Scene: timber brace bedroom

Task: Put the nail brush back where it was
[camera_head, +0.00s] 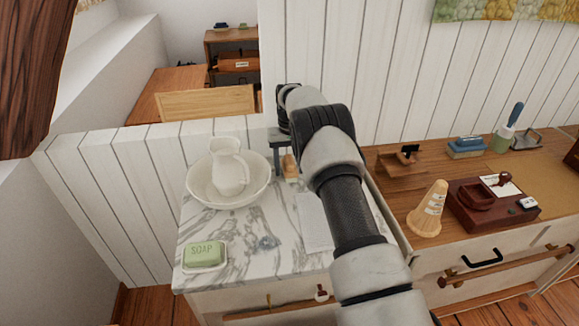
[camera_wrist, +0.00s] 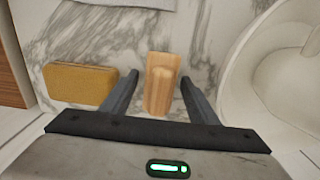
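The light wooden nail brush (camera_wrist: 161,88) lies on the marble top, between the two fingers of my gripper (camera_wrist: 158,78) in the wrist view. Gaps show on both sides of it, so the fingers look apart from it. My gripper is open and points down. In the head view, my gripper (camera_head: 279,146) is at the back of the marble washstand (camera_head: 225,225), and part of the brush (camera_head: 291,168) shows just below it. My arm hides some of the marble behind it.
A white pitcher (camera_head: 229,168) stands in a white basin (camera_head: 203,197) left of my gripper. A tan sponge-like block (camera_wrist: 80,83) lies near the brush. Green soap (camera_head: 205,252) sits at the front left. A wooden desk (camera_head: 395,207) with a cone (camera_head: 430,208) stands right.

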